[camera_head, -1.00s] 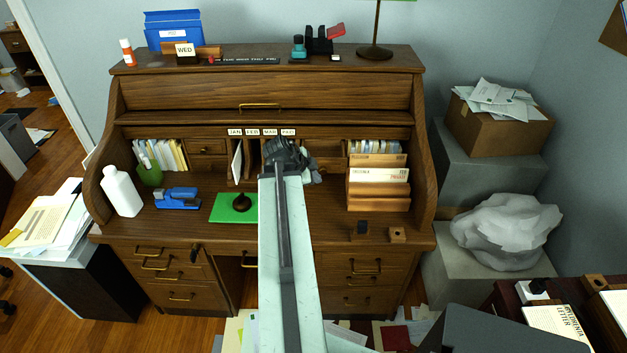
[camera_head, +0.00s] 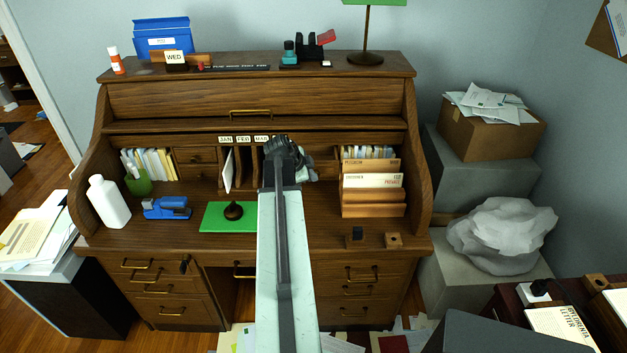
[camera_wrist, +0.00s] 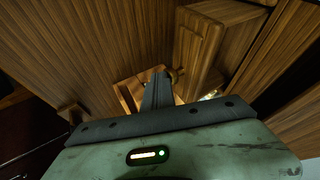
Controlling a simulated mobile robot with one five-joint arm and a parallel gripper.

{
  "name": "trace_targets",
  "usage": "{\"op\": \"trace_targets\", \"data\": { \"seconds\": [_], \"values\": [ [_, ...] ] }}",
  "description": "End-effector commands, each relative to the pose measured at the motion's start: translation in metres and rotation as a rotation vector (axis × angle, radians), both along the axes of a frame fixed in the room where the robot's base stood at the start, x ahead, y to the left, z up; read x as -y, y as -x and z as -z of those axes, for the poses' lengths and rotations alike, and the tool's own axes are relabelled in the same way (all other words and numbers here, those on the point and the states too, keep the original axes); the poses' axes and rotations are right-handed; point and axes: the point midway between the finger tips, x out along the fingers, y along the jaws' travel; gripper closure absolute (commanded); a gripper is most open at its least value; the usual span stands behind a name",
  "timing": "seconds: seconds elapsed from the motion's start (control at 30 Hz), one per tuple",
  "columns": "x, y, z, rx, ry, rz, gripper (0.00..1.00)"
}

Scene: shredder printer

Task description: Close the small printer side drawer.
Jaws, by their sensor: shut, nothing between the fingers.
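In the wrist view a small wooden drawer-like box (camera_wrist: 197,48) juts out from the wood around it. In the head view my gripper (camera_head: 284,150) reaches into the pigeonholes of a roll-top desk (camera_head: 260,98), right of centre. My arm and gripper hide most of the small drawer area there. No printer is recognisable.
Two small drawers (camera_head: 196,157) on the left look shut. A wooden letter rack (camera_head: 373,197) stands right of my gripper.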

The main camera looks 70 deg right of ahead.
Motion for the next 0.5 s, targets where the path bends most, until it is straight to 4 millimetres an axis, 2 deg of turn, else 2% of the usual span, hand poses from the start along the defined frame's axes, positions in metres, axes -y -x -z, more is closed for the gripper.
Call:
{"op": "trace_targets", "data": {
  "seconds": [0.03,0.1,0.3,0.37,0.5],
  "values": [
    [0.018,-0.007,0.000,0.001,0.000,0.001,1.00],
    [0.038,-0.015,0.000,0.001,0.000,0.001,1.00],
    [0.082,-0.032,0.000,0.000,0.001,0.001,1.00],
    [0.089,-0.034,0.000,0.000,0.001,0.001,1.00],
    [0.086,-0.033,0.000,0.000,0.001,0.001,1.00]
  ]
}}
